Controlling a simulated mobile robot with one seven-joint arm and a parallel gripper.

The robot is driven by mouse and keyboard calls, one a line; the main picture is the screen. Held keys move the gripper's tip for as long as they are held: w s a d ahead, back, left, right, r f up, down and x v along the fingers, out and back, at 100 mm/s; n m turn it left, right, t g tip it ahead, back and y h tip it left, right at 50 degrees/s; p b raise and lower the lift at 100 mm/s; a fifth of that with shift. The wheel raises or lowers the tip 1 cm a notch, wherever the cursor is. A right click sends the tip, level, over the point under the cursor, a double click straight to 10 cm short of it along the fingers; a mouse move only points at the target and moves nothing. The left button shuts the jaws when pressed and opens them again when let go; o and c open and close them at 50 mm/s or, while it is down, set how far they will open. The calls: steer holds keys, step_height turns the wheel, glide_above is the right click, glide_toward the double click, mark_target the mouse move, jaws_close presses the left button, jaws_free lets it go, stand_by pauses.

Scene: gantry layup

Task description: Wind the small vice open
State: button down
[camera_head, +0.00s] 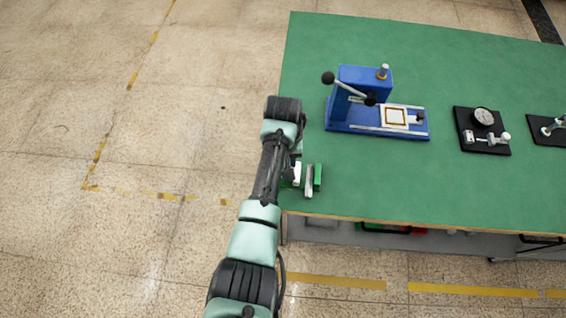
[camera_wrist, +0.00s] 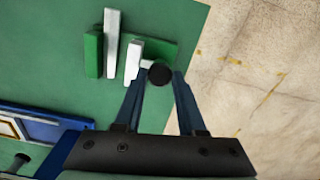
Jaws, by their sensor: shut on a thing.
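The small vice (camera_wrist: 111,42) is at the top of the wrist view, with a green block and a pale upright jaw on the left. A second pale jaw piece (camera_wrist: 133,60) stands to its right across a narrow gap, on a green base. A round black knob (camera_wrist: 159,76) sits at its right end. My gripper (camera_wrist: 161,73) is shut on this knob, one blue finger on each side. In the head view the vice (camera_head: 309,180) is at the table's near left corner, and my arm hides its left end and the knob.
The green table (camera_head: 460,195) has free room right of the vice. A blue press (camera_head: 362,92) with a black-knobbed lever stands behind it. A dial gauge on a black plate (camera_head: 482,130) is farther right. The table's left edge is close to the vice, with open floor beyond.

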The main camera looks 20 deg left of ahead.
steer(key=c, duration=0.5)
jaws_free()
